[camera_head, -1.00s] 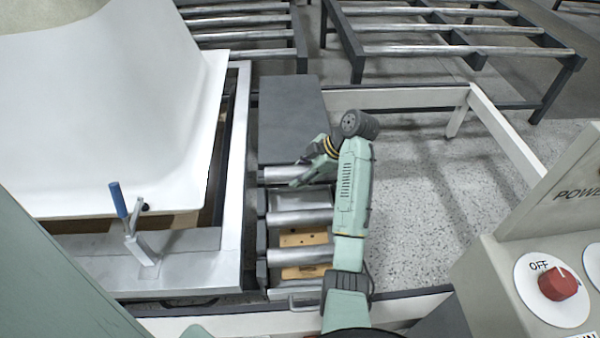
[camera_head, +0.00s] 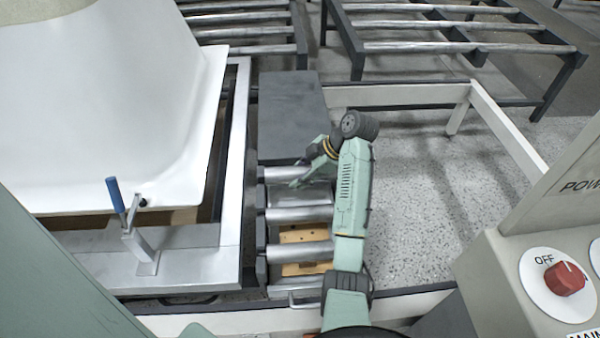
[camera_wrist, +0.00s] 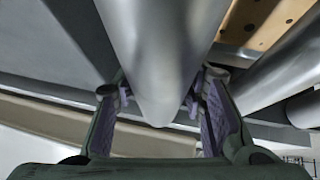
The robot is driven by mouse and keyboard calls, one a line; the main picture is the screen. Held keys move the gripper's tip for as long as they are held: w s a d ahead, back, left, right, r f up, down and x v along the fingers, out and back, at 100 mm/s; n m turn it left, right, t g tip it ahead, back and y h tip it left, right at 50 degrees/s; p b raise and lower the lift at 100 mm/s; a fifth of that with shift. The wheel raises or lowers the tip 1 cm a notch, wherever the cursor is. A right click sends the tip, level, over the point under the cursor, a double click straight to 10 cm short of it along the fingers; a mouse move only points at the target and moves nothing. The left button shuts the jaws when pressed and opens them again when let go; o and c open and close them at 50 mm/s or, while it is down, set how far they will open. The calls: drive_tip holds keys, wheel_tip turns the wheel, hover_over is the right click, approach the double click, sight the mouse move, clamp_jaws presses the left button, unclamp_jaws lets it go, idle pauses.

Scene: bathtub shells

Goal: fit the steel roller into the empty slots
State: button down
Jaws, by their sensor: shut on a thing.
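The steel roller (camera_wrist: 158,60) is a smooth grey cylinder between the two fingers of my gripper (camera_wrist: 158,100) in the wrist view. In the head view, my gripper (camera_head: 303,179) is shut on this roller (camera_head: 281,174) at the far end of the short roller frame (camera_head: 261,235). The roller lies crosswise, roughly parallel to the other rollers, with its left end close to the frame's left rail. My arm hides its right end. I cannot tell whether its ends sit in the slots, which are too small or hidden to make out.
Nearer rollers (camera_head: 300,214) (camera_head: 298,253) lie in the frame above wooden boards (camera_head: 303,236). A dark grey plate (camera_head: 290,115) adjoins the far end. A white tub shell (camera_head: 110,110) and blue-handled clamp (camera_head: 117,197) stand left. A control box (camera_head: 530,270) is at right.

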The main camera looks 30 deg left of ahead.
drive_tip(key=shift+f+b, duration=1.1)
drive_tip(key=shift+f, duration=0.65)
drive_tip(key=c, duration=0.9)
unclamp_jaws()
drive_tip(key=shift+c, duration=0.2)
drive_tip(key=v, duration=1.2)
drive_tip(key=shift+a, duration=0.1)
